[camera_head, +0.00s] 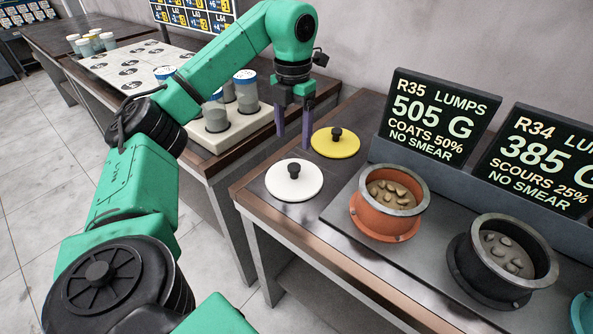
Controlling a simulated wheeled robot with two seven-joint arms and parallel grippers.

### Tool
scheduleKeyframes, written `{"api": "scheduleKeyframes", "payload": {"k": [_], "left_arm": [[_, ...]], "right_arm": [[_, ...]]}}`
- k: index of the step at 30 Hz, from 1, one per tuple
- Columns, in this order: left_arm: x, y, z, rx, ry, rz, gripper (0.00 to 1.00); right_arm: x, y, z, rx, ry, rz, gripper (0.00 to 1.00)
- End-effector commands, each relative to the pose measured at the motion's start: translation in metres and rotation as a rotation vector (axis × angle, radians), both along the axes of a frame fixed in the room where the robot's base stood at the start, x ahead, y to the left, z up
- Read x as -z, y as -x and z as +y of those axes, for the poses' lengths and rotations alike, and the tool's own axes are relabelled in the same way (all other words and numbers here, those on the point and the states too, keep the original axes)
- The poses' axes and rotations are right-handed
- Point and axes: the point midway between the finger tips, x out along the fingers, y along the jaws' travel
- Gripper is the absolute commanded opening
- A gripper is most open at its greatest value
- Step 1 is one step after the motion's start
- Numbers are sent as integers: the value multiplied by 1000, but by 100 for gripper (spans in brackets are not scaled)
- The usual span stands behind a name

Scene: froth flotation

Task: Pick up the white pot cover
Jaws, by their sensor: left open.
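The white pot cover (294,181) is a flat round disc with a black knob, lying on the left part of the dark counter. My left gripper (293,140) points down with two purple-grey fingers apart and nothing between them. In the picture it is just above and behind the white cover, to the left of the yellow cover (335,143). I cannot tell its exact height over the counter. My right gripper is not in view.
An orange pot (389,203) and a black pot (500,260) with lumps inside stand right of the covers. Dark signs (440,117) stand behind them. A pale rack (226,137) with capped jars is on the left bench. A teal object (581,312) shows at the right edge.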

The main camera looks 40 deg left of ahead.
Motion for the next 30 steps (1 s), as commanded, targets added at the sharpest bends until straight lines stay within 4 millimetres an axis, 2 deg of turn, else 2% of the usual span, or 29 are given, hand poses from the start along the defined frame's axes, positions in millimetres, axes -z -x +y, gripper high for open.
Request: {"api": "scheduleKeyframes", "payload": {"k": [1,3,5,10,16,23,24,26,27,29,30], "left_arm": [[27,0,0,1,1,4,76],[44,0,-1,2,2,3,76],[46,0,0,2,0,3,76],[65,-1,0,3,1,1,76],[102,-2,2,4,2,0,76],[108,-2,1,5,3,-3,76],[108,-2,1,5,3,-3,68],[108,-2,1,5,3,-3,45],[108,-2,1,5,3,-3,30],[108,-3,1,5,3,-3,7],[108,-3,1,5,3,-3,0]], "right_arm": [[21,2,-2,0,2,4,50],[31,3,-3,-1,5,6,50],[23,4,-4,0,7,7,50],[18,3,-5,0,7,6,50],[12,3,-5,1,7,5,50],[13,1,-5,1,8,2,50],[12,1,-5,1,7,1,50],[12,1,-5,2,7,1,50],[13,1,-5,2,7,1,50],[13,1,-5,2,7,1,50],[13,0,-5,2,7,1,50]]}}
